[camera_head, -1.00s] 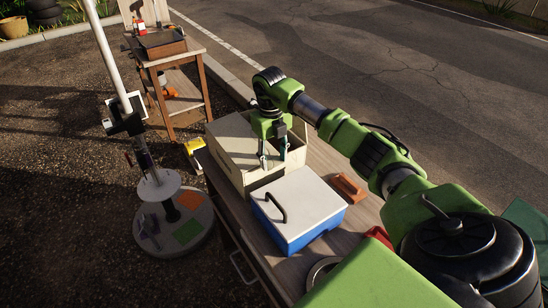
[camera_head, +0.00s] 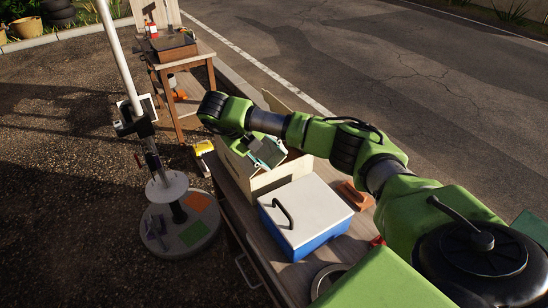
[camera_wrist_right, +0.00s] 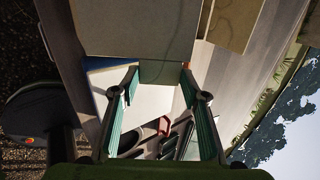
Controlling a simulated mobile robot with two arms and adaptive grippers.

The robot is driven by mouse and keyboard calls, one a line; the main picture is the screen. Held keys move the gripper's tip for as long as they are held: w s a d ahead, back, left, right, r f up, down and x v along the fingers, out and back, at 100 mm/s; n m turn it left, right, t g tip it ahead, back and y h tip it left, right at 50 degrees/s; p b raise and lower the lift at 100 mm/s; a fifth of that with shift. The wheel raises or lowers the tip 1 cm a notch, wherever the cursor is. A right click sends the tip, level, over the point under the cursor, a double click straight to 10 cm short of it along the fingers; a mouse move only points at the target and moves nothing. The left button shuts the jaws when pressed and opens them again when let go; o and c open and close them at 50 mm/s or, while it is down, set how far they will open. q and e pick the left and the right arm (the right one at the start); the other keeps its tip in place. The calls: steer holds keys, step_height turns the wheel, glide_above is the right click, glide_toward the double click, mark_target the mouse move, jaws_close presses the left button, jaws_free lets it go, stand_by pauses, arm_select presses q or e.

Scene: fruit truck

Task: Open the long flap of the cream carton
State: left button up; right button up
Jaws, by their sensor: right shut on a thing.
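The cream carton (camera_head: 262,184) stands on the table behind the blue box with a white lid. My right gripper (camera_head: 268,154) is over the carton, tilted, with its fingers pointing to the lower right. It is shut on a cream flap of the carton, which fills the top middle of the right wrist view (camera_wrist_right: 135,28); the fingertips (camera_wrist_right: 160,72) are at its edge. Another cream panel (camera_head: 285,107) stands up beyond my arm. My arm and gripper hide much of the carton's top. My left gripper is not in view.
The blue box (camera_head: 305,220) is close in front of the carton. A red-brown block (camera_head: 354,195) lies to its right. A yellow object (camera_head: 203,147) is at the carton's left. A round stand with a white pole (camera_head: 180,230) is left of the table.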

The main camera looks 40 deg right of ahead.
stand_by(0.4)
steer(key=o, duration=1.6)
steer(key=shift+r, duration=0.1)
steer(key=v, duration=1.2)
steer(key=shift+c, duration=0.2)
